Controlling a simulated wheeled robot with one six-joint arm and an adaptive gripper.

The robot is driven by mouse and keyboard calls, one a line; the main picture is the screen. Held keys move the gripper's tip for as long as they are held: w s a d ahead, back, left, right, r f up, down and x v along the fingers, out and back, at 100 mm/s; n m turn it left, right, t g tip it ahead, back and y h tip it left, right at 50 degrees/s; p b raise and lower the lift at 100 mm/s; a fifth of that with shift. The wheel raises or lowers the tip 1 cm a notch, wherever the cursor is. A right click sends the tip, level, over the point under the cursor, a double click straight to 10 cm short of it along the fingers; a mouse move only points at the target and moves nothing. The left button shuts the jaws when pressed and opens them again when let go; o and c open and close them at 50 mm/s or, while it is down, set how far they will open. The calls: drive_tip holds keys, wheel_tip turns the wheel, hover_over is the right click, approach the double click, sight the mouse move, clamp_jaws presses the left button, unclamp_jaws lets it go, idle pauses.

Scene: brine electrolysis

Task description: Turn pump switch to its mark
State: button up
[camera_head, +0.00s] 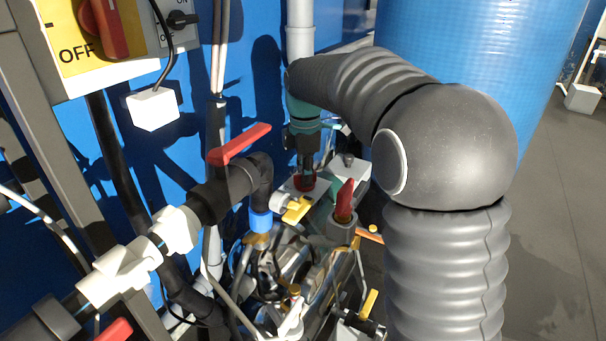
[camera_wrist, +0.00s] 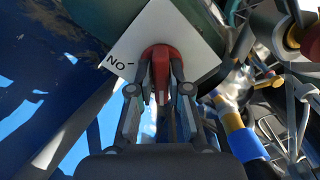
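The pump switch is a red knob (camera_wrist: 162,60) on a square white plate (camera_wrist: 196,48) in the wrist view. Black letters reading "NO" and a short dark mark line stand on the plate left of the knob. My gripper (camera_wrist: 162,68) has its two fingers on either side of the knob, seemingly pressed against it. In the head view my gripper (camera_head: 305,168) points down at the red knob (camera_head: 305,181), on the white plate (camera_head: 288,190). The fingers cover part of the knob there.
A red valve lever (camera_head: 240,144) on a black pipe and a yellow handle (camera_head: 297,209) stand left of and below the switch. A red-handled valve (camera_head: 345,201) stands to its right. A control box (camera_head: 80,50) is at upper left, a blue tank (camera_head: 465,50) behind.

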drive_tip(key=o, duration=0.3)
drive_tip(key=shift+w+d, duration=0.2)
drive_tip(key=shift+o, duration=0.2)
drive_tip(key=shift+s+a, duration=0.1)
drive_tip(key=shift+a, duration=0.05)
wheel_tip(320, 180, up, 12)
